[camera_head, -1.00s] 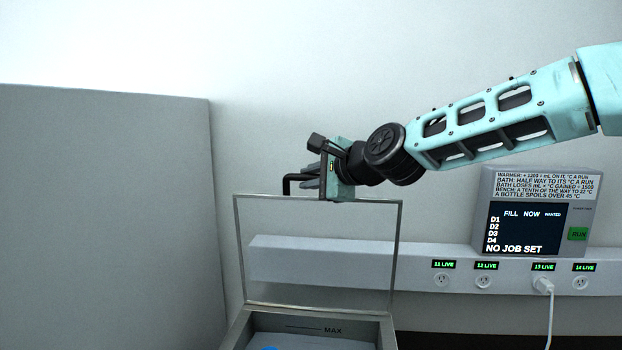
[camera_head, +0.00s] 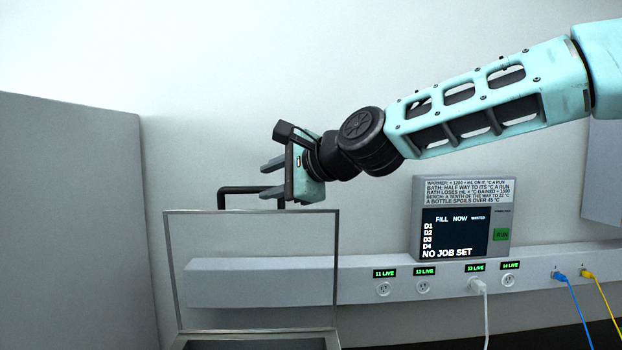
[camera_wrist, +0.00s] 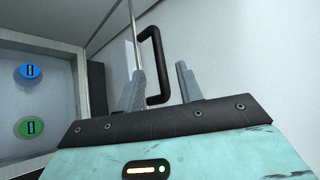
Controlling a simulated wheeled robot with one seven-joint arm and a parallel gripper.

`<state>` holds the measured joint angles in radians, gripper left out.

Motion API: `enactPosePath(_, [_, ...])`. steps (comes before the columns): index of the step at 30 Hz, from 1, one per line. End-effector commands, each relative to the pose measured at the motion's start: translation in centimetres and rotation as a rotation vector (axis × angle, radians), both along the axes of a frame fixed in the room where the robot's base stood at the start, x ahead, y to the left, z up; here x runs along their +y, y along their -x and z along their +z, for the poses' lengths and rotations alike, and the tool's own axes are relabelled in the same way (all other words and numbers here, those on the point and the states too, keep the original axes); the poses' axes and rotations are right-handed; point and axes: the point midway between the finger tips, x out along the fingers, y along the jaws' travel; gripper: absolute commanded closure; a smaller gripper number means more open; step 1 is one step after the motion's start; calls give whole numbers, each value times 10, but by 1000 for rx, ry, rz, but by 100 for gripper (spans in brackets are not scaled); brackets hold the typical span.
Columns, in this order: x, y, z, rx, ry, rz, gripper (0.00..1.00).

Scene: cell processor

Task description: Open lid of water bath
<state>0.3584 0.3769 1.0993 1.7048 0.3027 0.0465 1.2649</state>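The water bath (camera_head: 260,344) is at the bottom of the head view, mostly cut off. Its clear, metal-framed lid (camera_head: 300,212) stands upright at the back of the bath. A black handle (camera_head: 222,200) sticks up at the lid's top edge. My gripper (camera_head: 268,179) is at the handle with its two grey fingers apart. In the wrist view the black handle (camera_wrist: 154,36) shows in the gap between the fingers, partly behind the left one. Nothing looks gripped; whether a finger touches the handle I cannot tell.
A control box (camera_head: 463,220) reading "NO JOB SET" stands behind on the right, above a socket strip (camera_head: 300,285) with a white plug and blue and yellow cables. A grey panel (camera_head: 70,230) fills the left. A blue cap (camera_wrist: 30,73) and green cap (camera_wrist: 30,127) show in the wrist view.

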Motion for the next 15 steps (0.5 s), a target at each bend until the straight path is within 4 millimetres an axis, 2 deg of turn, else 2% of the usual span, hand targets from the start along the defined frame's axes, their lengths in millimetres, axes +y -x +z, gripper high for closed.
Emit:
enactPosePath(4, [-14, 9, 3, -1, 2, -4, 64])
enactPosePath(15, [-37, 30, 14, -1, 2, -4, 64])
